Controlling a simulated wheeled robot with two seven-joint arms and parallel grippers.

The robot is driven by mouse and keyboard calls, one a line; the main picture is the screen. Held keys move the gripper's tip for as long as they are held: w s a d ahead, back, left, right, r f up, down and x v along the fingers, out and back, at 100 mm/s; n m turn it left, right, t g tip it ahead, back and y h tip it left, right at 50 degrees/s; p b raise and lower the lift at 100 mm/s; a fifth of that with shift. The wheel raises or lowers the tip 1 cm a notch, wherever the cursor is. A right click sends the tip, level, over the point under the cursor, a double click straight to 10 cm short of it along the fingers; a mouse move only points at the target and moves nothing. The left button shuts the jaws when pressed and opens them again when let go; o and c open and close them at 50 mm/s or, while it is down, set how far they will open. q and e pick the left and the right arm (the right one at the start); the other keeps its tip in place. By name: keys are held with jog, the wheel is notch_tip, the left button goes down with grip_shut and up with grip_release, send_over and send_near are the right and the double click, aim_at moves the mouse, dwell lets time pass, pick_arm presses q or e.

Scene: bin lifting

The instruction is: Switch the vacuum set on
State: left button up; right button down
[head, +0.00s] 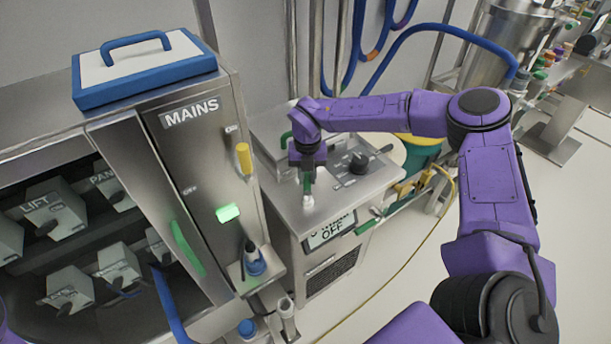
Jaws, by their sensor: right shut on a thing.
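The vacuum set seems to be the steel unit (340,205) in the middle, with a sign (332,230) on its front edge. The sign's lower word reads OFF; its upper word is too small to read surely. My right gripper (308,188) points down at the unit's top, left of a black knob (357,163). It is shut on a small pale switch-like piece (309,202), mostly hidden by the fingers. My left gripper is not in view.
A MAINS cabinet (190,150) with a yellow handle (243,158) and a lit green lamp (228,213) stands left of the unit. A blue-rimmed lidded box (145,66) sits on top.

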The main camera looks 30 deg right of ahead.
jog(key=n, duration=0.1)
jog(key=a+n, duration=0.1)
jog(key=n, duration=0.1)
jog(key=shift+w+a+n, duration=0.4)
jog(key=shift+a+n, duration=0.25)
jog(key=shift+n, duration=0.45)
jog(key=shift+a+n, duration=0.35)
jog(key=shift+n, duration=0.45)
jog(key=c, duration=1)
grip_release()
jog(key=shift+o, duration=0.2)
notch_tip(320, 180, up, 11)
jog(key=b, duration=0.2)
jog(key=shift+f, duration=0.2)
jog(key=shift+a, duration=0.1)
